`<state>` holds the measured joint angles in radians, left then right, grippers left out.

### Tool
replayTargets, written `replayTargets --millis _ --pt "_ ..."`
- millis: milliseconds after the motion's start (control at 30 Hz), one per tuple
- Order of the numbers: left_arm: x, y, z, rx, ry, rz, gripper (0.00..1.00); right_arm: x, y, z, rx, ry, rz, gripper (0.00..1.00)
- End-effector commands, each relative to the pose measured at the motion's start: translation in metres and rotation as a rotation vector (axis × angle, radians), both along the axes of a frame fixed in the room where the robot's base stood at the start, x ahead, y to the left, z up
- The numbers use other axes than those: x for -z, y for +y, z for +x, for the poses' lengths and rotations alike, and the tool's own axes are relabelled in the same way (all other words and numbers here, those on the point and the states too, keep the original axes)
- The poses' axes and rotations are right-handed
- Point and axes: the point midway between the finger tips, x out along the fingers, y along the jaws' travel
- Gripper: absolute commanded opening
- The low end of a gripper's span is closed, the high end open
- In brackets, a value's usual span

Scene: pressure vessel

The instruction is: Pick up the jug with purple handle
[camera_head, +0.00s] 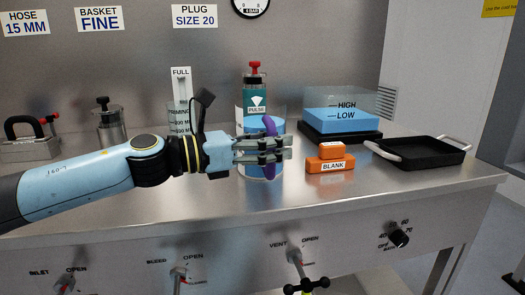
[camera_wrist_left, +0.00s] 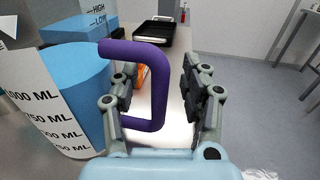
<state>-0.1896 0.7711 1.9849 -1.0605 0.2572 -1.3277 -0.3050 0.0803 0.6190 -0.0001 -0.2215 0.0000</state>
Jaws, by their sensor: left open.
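The jug (camera_head: 262,172) holds blue liquid and stands on the steel counter. Its purple handle (camera_head: 270,126) faces my left gripper. My left gripper (camera_head: 288,148) comes in from the left, in front of the jug, and hides part of it. In the left wrist view the jug (camera_wrist_left: 75,95) with its ML marks is at the left. The purple handle (camera_wrist_left: 155,80) reaches in between the fingers of the left gripper (camera_wrist_left: 160,88). The fingers are spread, with a gap at the right finger. My right gripper is not in view.
Orange blocks (camera_head: 331,166), one marked BLANK, lie right of the jug. A black tray (camera_head: 420,158) with metal handles is further right. A clear tank marked HIGH and LOW (camera_head: 345,110) and a red-topped bottle (camera_head: 254,85) stand behind. The front right counter is clear.

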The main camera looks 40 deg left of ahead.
Motion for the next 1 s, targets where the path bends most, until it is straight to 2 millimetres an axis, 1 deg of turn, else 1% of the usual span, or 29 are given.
replayTargets --millis 233,267,500,600,1000 --pt "0.0 -0.0002 0.0006 0.0 0.001 0.001 0.46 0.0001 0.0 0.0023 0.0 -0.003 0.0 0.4" --pt "0.0001 -0.0002 0.0006 0.0 0.001 0.001 0.43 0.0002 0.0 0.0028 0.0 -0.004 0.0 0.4" --pt "0.0002 -0.0002 0.0005 0.0 0.001 0.001 0.12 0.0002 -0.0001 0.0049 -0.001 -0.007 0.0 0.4" --pt "0.0003 -0.0001 0.0004 0.0 0.001 0.001 0.0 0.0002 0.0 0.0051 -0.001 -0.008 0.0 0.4" --pt "0.0004 -0.0001 0.0004 0.0 0.001 0.001 0.0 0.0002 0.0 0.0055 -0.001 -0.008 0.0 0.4"
